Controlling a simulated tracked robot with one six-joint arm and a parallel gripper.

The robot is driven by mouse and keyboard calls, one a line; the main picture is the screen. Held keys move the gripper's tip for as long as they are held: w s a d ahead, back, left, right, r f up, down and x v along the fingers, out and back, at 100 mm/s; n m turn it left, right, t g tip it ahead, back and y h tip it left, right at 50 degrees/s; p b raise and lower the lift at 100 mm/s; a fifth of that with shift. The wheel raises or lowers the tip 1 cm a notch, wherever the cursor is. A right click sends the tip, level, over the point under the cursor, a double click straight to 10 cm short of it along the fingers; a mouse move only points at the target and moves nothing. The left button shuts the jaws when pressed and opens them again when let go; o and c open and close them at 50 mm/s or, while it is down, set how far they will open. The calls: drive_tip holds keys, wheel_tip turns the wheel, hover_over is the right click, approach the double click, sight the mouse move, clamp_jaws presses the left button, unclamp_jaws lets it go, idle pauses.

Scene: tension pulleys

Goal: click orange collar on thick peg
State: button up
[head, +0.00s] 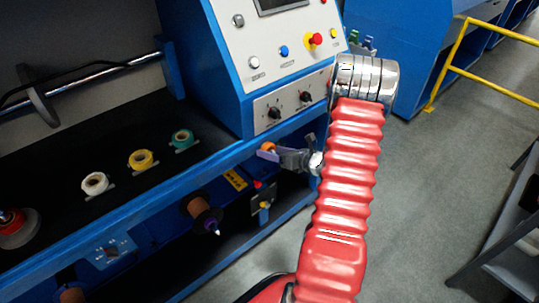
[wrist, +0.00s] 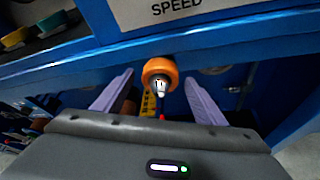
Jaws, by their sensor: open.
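The orange collar (wrist: 160,68) is in the wrist view, just below the blue edge, with a pale metallic piece showing at its centre. My gripper (wrist: 159,80) is open, with one pale finger on each side of the collar and a visible gap to both. In the head view the orange collar (head: 268,146) shows small at the tip of my gripper (head: 279,155), below the control panel. A brown cylinder (head: 199,206) with a pale purple tip sticks out of the blue lower front. I cannot tell which part is the thick peg.
The blue machine's slanted control panel (head: 285,45) stands directly above my gripper. White (head: 95,184), yellow (head: 141,160) and green (head: 182,139) rolls sit on the black shelf. A yellow rail (head: 450,70) stands at the right. The grey floor between is clear.

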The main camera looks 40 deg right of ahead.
drive_tip(key=shift+s, duration=0.1)
drive_tip(key=v, duration=1.3)
drive_tip(key=shift+s, duration=0.25)
drive_tip(key=shift+d, duration=0.1)
idle(0.5)
drive_tip(key=s+a+r+n+g+y, duration=0.2)
drive_tip(key=s+a+n+g, duration=0.25)
drive_tip(key=a+n, duration=0.5)
drive_tip(key=s+a+r+n+g+y, duration=0.2)
drive_tip(key=s+a+n+g, duration=0.3)
drive_tip(key=a+n, duration=0.5)
drive_tip(key=a+r+n+t+h, duration=0.1)
drive_tip(key=a+r+n+h, duration=0.5)
drive_tip(key=a+r+n, duration=1)
wheel_tip(320, 180, up, 3)
drive_tip(key=n, duration=0.3)
drive_tip(key=shift+s, duration=0.25)
